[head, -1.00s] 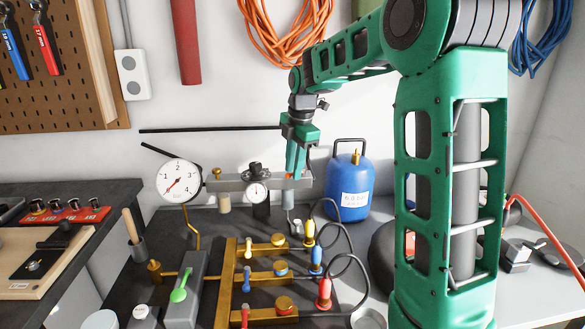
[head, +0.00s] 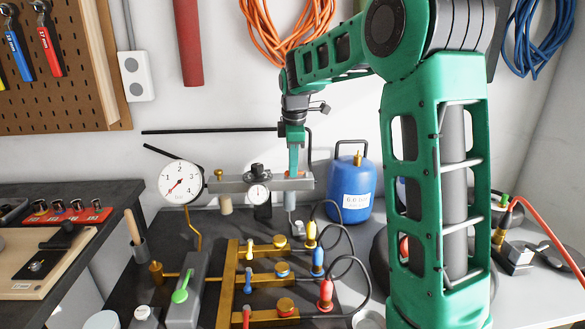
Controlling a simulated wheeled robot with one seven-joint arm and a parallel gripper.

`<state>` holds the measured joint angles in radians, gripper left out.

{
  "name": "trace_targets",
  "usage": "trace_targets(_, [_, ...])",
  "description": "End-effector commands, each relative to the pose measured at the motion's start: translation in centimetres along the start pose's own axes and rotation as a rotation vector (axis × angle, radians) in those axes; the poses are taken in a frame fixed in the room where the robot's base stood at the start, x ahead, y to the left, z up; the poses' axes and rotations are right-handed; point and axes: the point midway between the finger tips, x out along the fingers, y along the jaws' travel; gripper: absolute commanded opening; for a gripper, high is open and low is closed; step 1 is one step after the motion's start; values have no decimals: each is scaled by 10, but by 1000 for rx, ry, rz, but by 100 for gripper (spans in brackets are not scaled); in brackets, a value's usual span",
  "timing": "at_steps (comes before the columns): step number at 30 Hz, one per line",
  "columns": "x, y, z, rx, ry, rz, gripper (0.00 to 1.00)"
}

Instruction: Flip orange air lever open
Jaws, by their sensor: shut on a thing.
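My gripper (head: 293,172) points down at the right end of a grey horizontal bar (head: 232,184), in front of the wall. It is shut on a small orange lever (head: 303,175), of which only a little orange shows beside the fingertips. The green fingers hide most of the lever, so its exact angle cannot be told. A grey cylinder (head: 290,200) hangs below that end of the bar. A small dial gauge (head: 258,194) sits further left on the bar, and a larger round gauge (head: 180,183) stands at its left end.
A blue gas bottle (head: 354,190) stands close right of my gripper. A brass manifold (head: 240,275) with yellow, blue and red plugs and black hoses lies in front. A green lever (head: 182,288) is on a grey block to the left. Little free room surrounds the bar.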

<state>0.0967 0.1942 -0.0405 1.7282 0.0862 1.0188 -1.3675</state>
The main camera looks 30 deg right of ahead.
Motion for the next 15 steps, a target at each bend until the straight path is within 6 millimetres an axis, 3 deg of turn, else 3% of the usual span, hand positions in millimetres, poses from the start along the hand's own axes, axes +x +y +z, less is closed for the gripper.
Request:
trace_targets(5, [-1, 1, -4, -10, 5, 5, 0])
trace_targets(6, [-1, 1, -4, -10, 5, 5, 19])
trace_targets(7, [-1, 1, -4, -10, 5, 5, 26])
trace_targets(15, [-1, 1, -2, -7, 3, 3, 27])
